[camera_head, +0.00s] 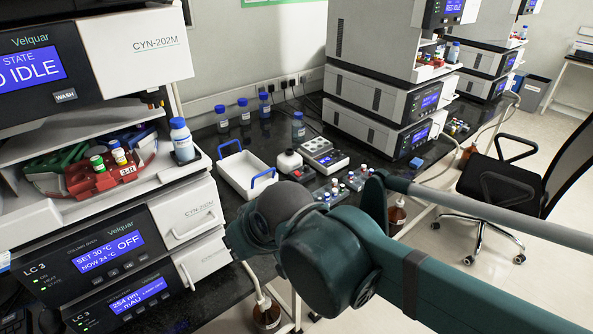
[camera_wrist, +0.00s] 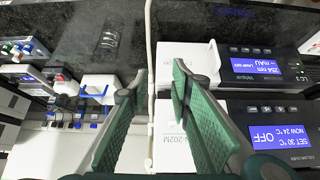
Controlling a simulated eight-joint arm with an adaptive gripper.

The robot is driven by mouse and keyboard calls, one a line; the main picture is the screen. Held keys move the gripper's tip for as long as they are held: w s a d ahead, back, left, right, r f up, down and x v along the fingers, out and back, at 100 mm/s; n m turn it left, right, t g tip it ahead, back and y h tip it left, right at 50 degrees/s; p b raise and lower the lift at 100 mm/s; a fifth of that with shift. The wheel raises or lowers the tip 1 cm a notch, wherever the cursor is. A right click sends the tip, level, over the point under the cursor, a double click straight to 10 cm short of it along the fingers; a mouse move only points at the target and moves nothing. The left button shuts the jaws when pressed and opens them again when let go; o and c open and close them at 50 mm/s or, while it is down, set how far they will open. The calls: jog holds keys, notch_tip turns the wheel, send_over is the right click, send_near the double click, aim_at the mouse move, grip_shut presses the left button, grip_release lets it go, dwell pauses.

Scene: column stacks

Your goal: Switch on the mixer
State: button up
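The mixer lies well left of the fingers in the wrist view. In the head view my arm hides the gripper.
The white tray (camera_head: 238,176) with blue handles is left of the mixer. A block device with a display (camera_head: 324,156) and a vial rack (camera_head: 348,188) stand to its right. Blue-capped bottles (camera_head: 298,127) stand behind. The LC stack (camera_head: 110,255) rises at the left, and a chair (camera_head: 500,185) at the right.

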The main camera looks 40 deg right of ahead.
jog(key=shift+r, duration=0.35)
grip_shut()
notch_tip(320, 180, up, 11)
jog(key=w+d+r+m+g+p, duration=0.1)
jog(key=w+d+r+m+p, duration=0.2)
jog(key=w+d, duration=0.4)
jog(key=w+d+r+m+g+p, duration=0.1)
jog(key=w+d+m+p, duration=0.25)
jog(key=w+d, duration=0.3)
jog(key=w+d+r+m+g+p, duration=0.1)
jog(key=w+d+r+m+p, duration=0.2)
jog(key=w+d, duration=0.45)
jog(key=w+d+f+m+g+p, duration=0.1)
jog(key=w+d+f+m, duration=0.2)
jog(key=d, duration=0.4)
jog(key=w+d+f+m+p, duration=0.2)
jog(key=w+d+m, duration=0.1)
jog(key=d, duration=0.5)
jog(key=w+d+f+m+g+p, duration=0.1)
jog(key=w+d+f+m, duration=0.2)
jog(key=d, duration=0.4)
notch_tip(320, 180, down, 14)
jog(key=shift+r, duration=0.25)
jog(key=shift+w+d+n, duration=0.1)
jog(key=shift+n, duration=0.15)
